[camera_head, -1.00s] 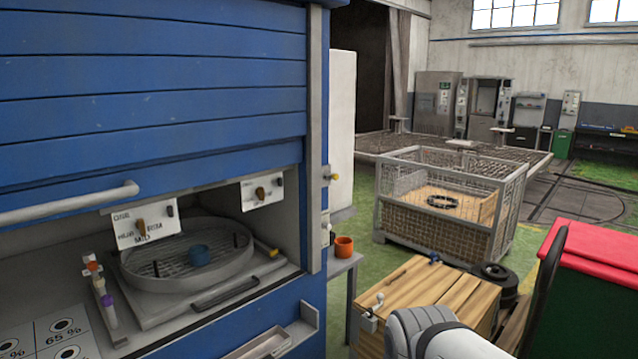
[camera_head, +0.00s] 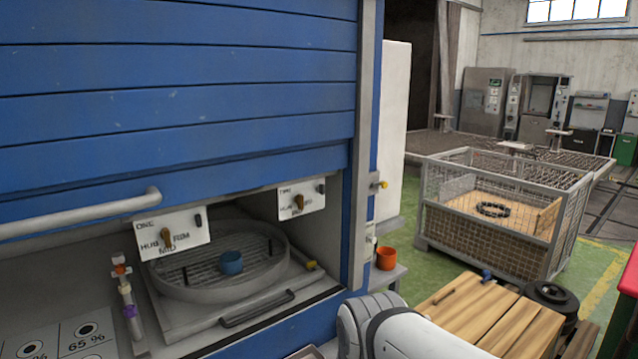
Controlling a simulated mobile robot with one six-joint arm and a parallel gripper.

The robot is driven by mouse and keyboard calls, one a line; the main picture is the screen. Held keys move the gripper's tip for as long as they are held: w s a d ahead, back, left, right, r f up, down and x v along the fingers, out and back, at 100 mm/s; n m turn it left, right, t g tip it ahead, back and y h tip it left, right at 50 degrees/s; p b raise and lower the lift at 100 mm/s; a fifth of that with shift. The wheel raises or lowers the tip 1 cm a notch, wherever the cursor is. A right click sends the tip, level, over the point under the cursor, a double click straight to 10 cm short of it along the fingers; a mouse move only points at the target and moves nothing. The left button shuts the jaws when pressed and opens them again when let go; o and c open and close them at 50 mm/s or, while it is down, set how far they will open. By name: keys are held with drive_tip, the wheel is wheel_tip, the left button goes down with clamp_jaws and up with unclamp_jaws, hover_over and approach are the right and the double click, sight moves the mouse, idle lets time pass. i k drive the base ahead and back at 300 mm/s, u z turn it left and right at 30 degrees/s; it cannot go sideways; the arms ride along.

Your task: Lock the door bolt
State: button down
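The blue slatted door (camera_head: 170,90) of the cabinet is partly raised, with an open gap below it. A grey bar handle (camera_head: 80,214) runs across its lower part. A small yellow knob (camera_head: 381,185) sticks out from the right side of the cabinet frame; it may be the bolt, but I cannot tell its position. My gripper is not in view. Only a white and grey link of my arm shows at the bottom centre, to the right of the cabinet opening.
Inside the cabinet, a round turntable (camera_head: 190,291) carries a blue cup (camera_head: 231,262). An orange cup (camera_head: 386,258) stands on a small shelf to the right. A wire crate (camera_head: 490,255), wooden box (camera_head: 487,310) and red bin (camera_head: 630,275) stand farther right.

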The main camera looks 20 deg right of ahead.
sight(384, 185)
drive_tip(key=u, duration=0.05)
drive_tip(key=i, duration=1.05)
drive_tip(key=z, duration=0.55)
